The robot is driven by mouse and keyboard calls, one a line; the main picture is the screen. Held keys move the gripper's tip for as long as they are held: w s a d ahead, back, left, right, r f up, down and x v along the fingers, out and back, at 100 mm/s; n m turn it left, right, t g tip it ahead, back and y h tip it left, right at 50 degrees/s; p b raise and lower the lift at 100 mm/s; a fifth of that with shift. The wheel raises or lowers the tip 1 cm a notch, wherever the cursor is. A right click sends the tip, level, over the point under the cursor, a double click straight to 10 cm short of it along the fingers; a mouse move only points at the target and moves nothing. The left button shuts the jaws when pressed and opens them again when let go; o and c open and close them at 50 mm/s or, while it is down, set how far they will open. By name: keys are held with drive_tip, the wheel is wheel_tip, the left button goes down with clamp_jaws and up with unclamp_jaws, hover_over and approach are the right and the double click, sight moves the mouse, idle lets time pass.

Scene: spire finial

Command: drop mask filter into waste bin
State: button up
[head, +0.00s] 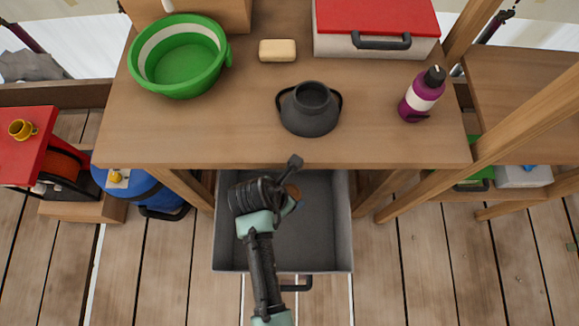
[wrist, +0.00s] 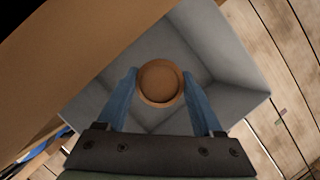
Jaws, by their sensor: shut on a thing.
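My gripper (wrist: 160,88) is shut on a round brown piece, which I take to be the mask filter (wrist: 160,80). It sits between the two blue fingers in the wrist view. In the head view the filter (head: 293,191) is partly hidden by my gripper (head: 291,201). Below is a grey open-topped box with a front handle, which I take to be the waste bin (head: 325,247). In the wrist view the bin's grey walls (wrist: 228,62) surround the filter. The visible bin floor looks empty. I cannot tell how high the filter is above it.
A wooden table (head: 220,130) overhangs the bin's back edge. On it are a green basin (head: 180,85), soap (head: 278,50), a dark pot-like object (head: 310,112), a purple bottle (head: 420,97) and a red-lidded box (head: 375,18). A blue container (head: 150,190) stands left.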

drive_tip(key=o, duration=1.4)
drive_tip(key=shift+r, duration=0.1)
drive_tip(key=p+v, duration=0.3)
drive_tip(key=v, duration=0.9)
drive_tip(key=shift+r, duration=0.35)
drive_tip(key=shift+s+a, duration=0.1)
drive_tip(key=shift+s, duration=0.05)
